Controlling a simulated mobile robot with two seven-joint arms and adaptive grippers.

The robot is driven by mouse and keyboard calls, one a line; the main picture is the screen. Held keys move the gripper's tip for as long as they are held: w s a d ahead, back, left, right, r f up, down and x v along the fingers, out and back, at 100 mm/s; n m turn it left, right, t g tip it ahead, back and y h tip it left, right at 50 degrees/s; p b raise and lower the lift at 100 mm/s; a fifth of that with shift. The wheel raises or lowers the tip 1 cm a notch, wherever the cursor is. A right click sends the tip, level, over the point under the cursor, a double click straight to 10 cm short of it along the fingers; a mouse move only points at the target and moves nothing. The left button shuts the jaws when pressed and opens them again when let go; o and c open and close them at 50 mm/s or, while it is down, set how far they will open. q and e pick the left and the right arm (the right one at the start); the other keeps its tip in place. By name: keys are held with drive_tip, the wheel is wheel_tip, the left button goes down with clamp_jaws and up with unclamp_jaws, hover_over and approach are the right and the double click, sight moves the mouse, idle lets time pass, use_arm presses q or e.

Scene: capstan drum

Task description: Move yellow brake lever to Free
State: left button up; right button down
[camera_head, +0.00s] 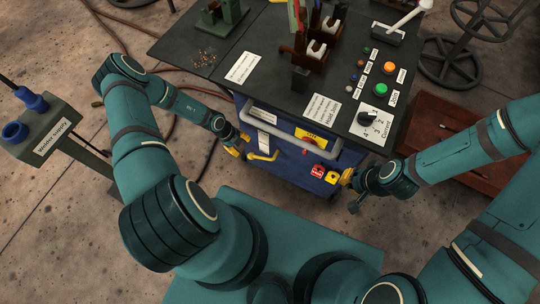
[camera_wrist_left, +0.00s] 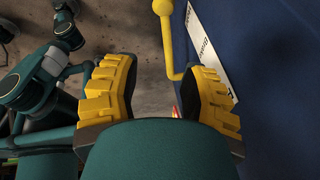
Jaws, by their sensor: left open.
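The yellow brake lever (camera_head: 262,156) sits on the front of the blue cabinet (camera_head: 290,165), below the front rail. In the left wrist view the lever (camera_wrist_left: 167,40) is a bent yellow rod with a ball end, beyond my fingers. My left gripper (camera_head: 238,147) is open and just left of the lever. In the wrist view its gripper (camera_wrist_left: 158,95) has the lever past the gap between its yellow fingers, nearer the right finger; I see nothing held. A white label (camera_wrist_left: 215,45) reading "Brake" is beside the lever. My right gripper (camera_head: 347,178) is near the cabinet's right front; its jaw opening is unclear.
A grey rail (camera_head: 290,136) crosses the cabinet front above the lever. The dark tabletop (camera_head: 275,80) carries labels, fixtures, buttons and a black knob (camera_head: 380,118). A brown crate (camera_head: 450,140) stands right.

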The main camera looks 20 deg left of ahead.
sight(255, 156)
use_arm(q)
drive_tip(key=w+d+f+n+b, duration=0.1)
drive_tip(key=f, duration=0.3)
drive_tip(key=w+d+f+n+b, duration=0.1)
drive_tip(key=d+f, duration=0.1)
drive_tip(key=f, duration=0.3)
drive_tip(key=w+d+f+n+b, duration=0.1)
drive_tip(key=f+b, duration=0.1)
drive_tip(key=f, duration=0.2)
drive_tip(key=shift+d+f+t, duration=0.3)
drive_tip(key=shift+d+f, duration=0.05)
drive_tip(key=shift+n, duration=0.3)
use_arm(e)
drive_tip(key=f, duration=0.2)
drive_tip(key=w+d+f, duration=0.1)
drive_tip(key=shift+d+f, duration=0.1)
drive_tip(key=shift+f, duration=0.25)
use_arm(q)
clamp_jaws()
drive_tip(key=shift+a, duration=0.1)
